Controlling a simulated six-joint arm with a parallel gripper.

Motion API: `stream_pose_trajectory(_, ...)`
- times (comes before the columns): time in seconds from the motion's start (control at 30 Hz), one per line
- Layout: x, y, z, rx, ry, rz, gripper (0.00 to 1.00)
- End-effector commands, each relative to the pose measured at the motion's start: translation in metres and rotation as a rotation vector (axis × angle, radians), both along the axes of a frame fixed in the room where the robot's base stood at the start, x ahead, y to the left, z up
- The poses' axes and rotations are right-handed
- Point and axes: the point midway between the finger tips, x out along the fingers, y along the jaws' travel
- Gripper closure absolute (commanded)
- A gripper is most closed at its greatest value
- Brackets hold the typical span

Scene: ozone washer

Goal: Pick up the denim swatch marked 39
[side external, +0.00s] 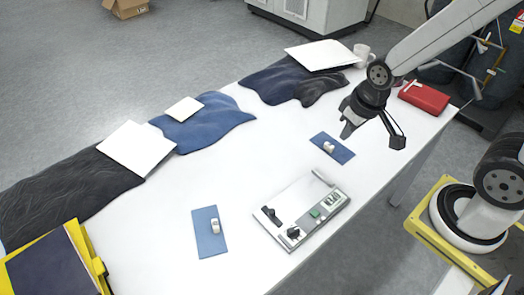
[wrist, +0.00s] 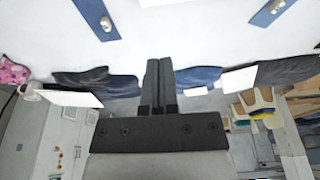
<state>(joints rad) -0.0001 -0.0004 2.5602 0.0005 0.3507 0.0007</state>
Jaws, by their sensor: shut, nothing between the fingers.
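Two blue denim swatches lie flat on the white table, each with a small pale piece on top. The darker swatch (side external: 341,154) is right of centre in the side view, and the lighter swatch (side external: 208,243) is nearer the front left. Two swatches also show at the top of the wrist view, one left (wrist: 90,9) and one right (wrist: 266,16). No number is legible on either. My gripper (side external: 346,131) is above the table, close to the darker swatch in the side picture and apart from it. Its fingers (wrist: 159,62) are together and empty in the wrist view.
A flat device (side external: 290,200) with knobs and a green button sits between the swatches. Dark and blue fabrics (side external: 205,122) with white sheets lie along the far edge. A mug (side external: 362,52) and red box (side external: 424,97) stand at the far right. The table's centre is clear.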

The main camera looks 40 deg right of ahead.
Motion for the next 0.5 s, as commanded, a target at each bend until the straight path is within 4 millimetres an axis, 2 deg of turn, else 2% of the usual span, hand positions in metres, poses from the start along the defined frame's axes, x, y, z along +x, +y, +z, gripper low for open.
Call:
stream_pose_trajectory(0.17,0.0001,-0.0001,-0.0001,0.000,0.000,0.001,1.00)
stream_pose_trajectory(0.43,0.0001,-0.0001,-0.0001,0.000,0.000,0.001,0.14)
stream_pose_trajectory(0.47,0.0001,-0.0001,-0.0001,0.000,0.000,0.001,0.09)
stream_pose_trajectory(0.5,0.0001,-0.0001,-0.0001,0.000,0.000,0.001,0.09)
